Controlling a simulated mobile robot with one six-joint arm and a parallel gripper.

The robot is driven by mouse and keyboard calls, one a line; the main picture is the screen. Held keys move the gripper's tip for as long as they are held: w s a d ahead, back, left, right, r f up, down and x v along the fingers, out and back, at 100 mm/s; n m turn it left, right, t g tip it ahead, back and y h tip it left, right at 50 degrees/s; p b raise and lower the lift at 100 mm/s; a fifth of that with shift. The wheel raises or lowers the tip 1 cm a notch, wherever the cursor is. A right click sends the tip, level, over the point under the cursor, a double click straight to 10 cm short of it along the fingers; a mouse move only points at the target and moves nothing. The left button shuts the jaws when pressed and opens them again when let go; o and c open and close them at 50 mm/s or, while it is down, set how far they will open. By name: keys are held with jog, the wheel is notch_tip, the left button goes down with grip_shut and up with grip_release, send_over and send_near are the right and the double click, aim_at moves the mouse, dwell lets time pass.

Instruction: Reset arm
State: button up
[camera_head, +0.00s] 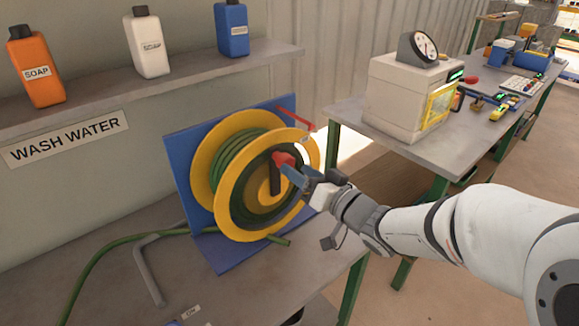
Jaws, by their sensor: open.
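My arm (470,232) reaches in from the right edge of the view. My gripper (297,178) is open, with its blue fingers close to the red knob (284,159) on the front of the yellow hose reel (222,205). I cannot tell whether the fingers touch the knob. The reel holds a coiled green hose and is mounted on a blue plate (180,165). My gripper partly covers the reel's right side.
A shelf (140,90) above holds an orange soap bottle (36,72), a white bottle (148,45) and a blue bottle (232,28). A loose green hose (95,265) and a grey bent pipe (146,270) are at left. A beige machine (400,95) stands on the right table.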

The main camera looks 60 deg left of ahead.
jog(key=shift+w+d, duration=0.1)
jog(key=shift+d, duration=0.9)
jog(key=shift+w, duration=0.1)
